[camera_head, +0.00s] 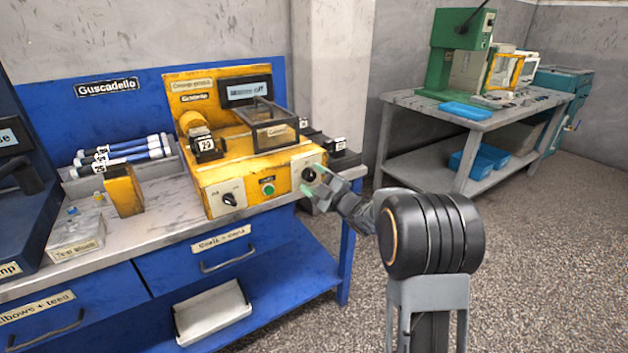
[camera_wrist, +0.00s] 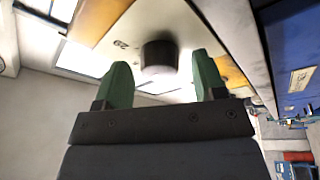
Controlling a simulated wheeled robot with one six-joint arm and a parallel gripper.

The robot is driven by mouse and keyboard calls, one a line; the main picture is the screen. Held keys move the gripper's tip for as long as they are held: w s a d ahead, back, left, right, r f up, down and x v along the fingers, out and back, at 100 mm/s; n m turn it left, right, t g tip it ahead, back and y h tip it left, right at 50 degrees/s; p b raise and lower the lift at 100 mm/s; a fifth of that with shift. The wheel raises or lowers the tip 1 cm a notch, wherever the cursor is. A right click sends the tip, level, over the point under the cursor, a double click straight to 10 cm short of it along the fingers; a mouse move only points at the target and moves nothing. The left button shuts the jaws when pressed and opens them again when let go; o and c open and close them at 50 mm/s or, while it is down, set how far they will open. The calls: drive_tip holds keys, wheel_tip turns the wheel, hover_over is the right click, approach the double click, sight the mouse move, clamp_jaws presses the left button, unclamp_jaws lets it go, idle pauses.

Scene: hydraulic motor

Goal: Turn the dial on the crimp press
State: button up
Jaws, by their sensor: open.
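The yellow crimp press (camera_head: 225,172) stands on the blue workbench. Its front has a black dial (camera_head: 309,174) on a pale plate at the right, a green button (camera_head: 268,189) in the middle and a black switch knob (camera_head: 229,199) at the left. My gripper (camera_head: 318,182) is open in front of the right dial. In the wrist view, the dark round dial (camera_wrist: 160,57) shows between and ahead of the green fingertips (camera_wrist: 162,85). Whether a fingertip touches the dial cannot be told.
The blue workbench (camera_head: 280,290) has a front edge and drawers below the press. A grey table (camera_head: 400,97) with a green machine (camera_head: 455,50) stands at the back right. Open floor lies between.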

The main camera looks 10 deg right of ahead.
drive_tip(key=c, duration=0.9)
drive_tip(key=shift+f+m, duration=0.1)
drive_tip(key=shift+m, duration=0.2)
drive_tip(key=m+t+b, duration=0.1)
drive_tip(key=m, duration=0.1)
drive_tip(key=shift+f+m+h+b, duration=0.1)
drive_tip(key=shift+m+h+b, duration=0.2)
drive_tip(key=shift+h+b, duration=0.1)
drive_tip(key=m+t+h+b, duration=0.1)
drive_tip(key=m, duration=0.3)
drive_tip(key=shift+a+m+b, duration=0.15)
drive_tip(key=shift+m+b, duration=0.15)
drive_tip(key=shift+b, duration=0.05)
drive_tip(key=m+h+b, duration=0.1)
drive_tip(key=m, duration=0.3)
drive_tip(key=m+t+h, duration=0.1)
drive_tip(key=m+h, duration=0.1)
drive_tip(key=m, duration=0.1)
drive_tip(key=shift+s+m+t+h+b, duration=0.1)
drive_tip(key=shift+m+t+h+b, duration=0.2)
drive_tip(key=shift+m+b, duration=0.1)
drive_tip(key=shift+m, duration=0.3)
